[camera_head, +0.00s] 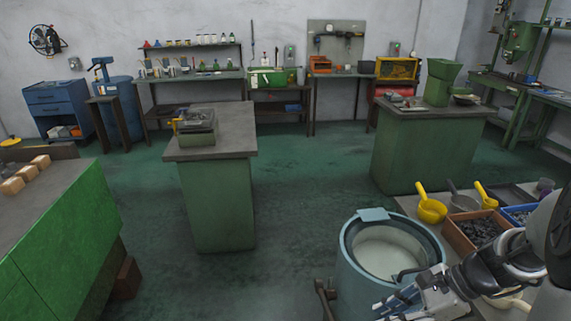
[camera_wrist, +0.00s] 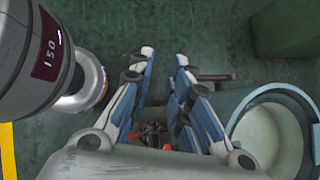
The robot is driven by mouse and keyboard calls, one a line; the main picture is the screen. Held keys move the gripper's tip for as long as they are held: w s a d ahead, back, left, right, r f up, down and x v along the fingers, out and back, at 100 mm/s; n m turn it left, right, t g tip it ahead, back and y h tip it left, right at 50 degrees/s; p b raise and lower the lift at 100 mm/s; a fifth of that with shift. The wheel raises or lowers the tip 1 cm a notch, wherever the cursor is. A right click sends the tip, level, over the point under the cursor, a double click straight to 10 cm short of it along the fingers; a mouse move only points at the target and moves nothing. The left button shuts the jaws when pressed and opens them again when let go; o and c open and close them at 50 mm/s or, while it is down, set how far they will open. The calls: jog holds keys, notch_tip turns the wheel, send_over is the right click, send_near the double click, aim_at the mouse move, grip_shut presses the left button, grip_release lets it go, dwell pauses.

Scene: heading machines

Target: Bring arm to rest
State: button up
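My gripper (camera_head: 402,303) is at the lower right in the head view, beside the front of a round blue-grey tub and low in the picture. My arm comes in from the right edge. In the wrist view my gripper (camera_wrist: 164,62) shows two blue and grey fingers with a gap between their tips. Green floor shows through the gap, and nothing is held there. The tub (camera_wrist: 238,103) is just right of the fingers in the wrist view. A small dark and red item, not clear, shows low between the fingers.
The tub (camera_head: 350,272) holds pale contents. Behind it, a table carries yellow scoops (camera_head: 430,204) and a brown box of dark parts (camera_head: 452,235). A green bench (camera_head: 70,232) stands left, a green pedestal (camera_head: 215,205) mid-left. Floor (camera_head: 310,200) between them is clear.

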jog(key=s+a+r+n+t+h, duration=0.1)
jog(key=s+a+r+n+h, duration=0.2)
jog(key=n, duration=0.7)
jog(key=s+a+r+n+t+h, duration=0.1)
jog(key=s+a+r+n+h, duration=0.3)
jog(key=s+a+r+n, duration=0.3)
notch_tip(320, 180, up, 3)
jog(key=s+n, duration=0.2)
jog(key=n, duration=0.1)
jog(key=shift+s+t+h, duration=0.3)
jog(key=shift+s+t, duration=0.1)
jog(key=shift+c, duration=0.5)
